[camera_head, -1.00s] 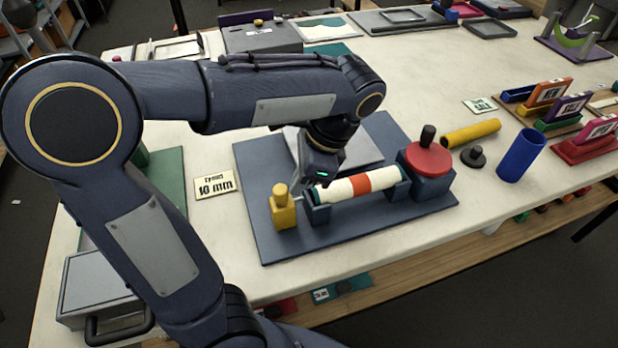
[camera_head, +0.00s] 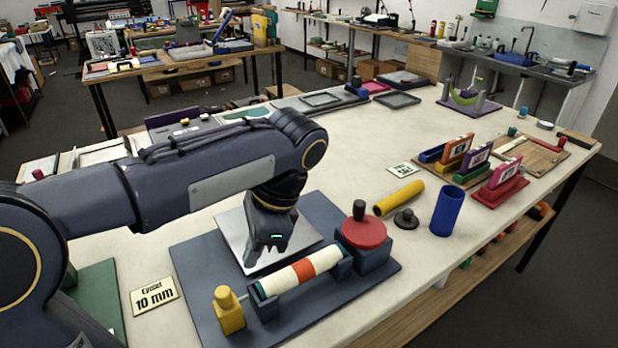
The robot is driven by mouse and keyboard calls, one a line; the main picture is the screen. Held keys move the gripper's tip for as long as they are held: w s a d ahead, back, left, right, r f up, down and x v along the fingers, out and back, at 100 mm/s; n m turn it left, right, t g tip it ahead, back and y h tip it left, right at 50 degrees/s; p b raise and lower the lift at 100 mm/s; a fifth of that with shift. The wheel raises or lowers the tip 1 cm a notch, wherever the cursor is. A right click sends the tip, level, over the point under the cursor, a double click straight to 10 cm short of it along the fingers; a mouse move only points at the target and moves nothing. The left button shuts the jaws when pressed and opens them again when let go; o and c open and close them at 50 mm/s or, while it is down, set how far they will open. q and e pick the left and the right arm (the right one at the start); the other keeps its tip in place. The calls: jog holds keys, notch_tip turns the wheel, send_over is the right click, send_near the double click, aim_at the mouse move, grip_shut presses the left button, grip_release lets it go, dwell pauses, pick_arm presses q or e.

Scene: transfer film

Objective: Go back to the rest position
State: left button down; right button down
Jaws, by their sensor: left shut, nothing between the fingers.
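My left gripper (camera_head: 264,262) points down above the grey plate (camera_head: 235,228) on the dark blue board (camera_head: 196,277). It is shut and holds nothing. Just in front of it, a white roller with an orange band (camera_head: 303,271) lies across two blue supports. The gripper looks raised behind the roller and apart from it; the exact gap is hard to tell. A yellow block with a knob (camera_head: 228,313) stands at the roller's left end. A red disc with a dark knob (camera_head: 364,232) sits on a blue block at its right end. My right gripper is not in view.
A "10 mm" card (camera_head: 154,295) lies left of the board. To the right are a yellow tube (camera_head: 399,197), a black knobbed piece (camera_head: 406,219), a blue cup (camera_head: 446,211) and colored card holders (camera_head: 500,185). Bare tabletop lies behind the board.

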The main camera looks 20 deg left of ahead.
pick_arm(q)
jog(key=s+f+n+t+h, duration=0.7)
jog(key=s+n, duration=0.4)
jog(key=n, duration=0.2)
notch_tip(320, 180, down, 2)
jog(key=shift+d+f+t, duration=0.1)
jog(key=shift+d+t, duration=0.1)
jog(key=shift+t, duration=0.3)
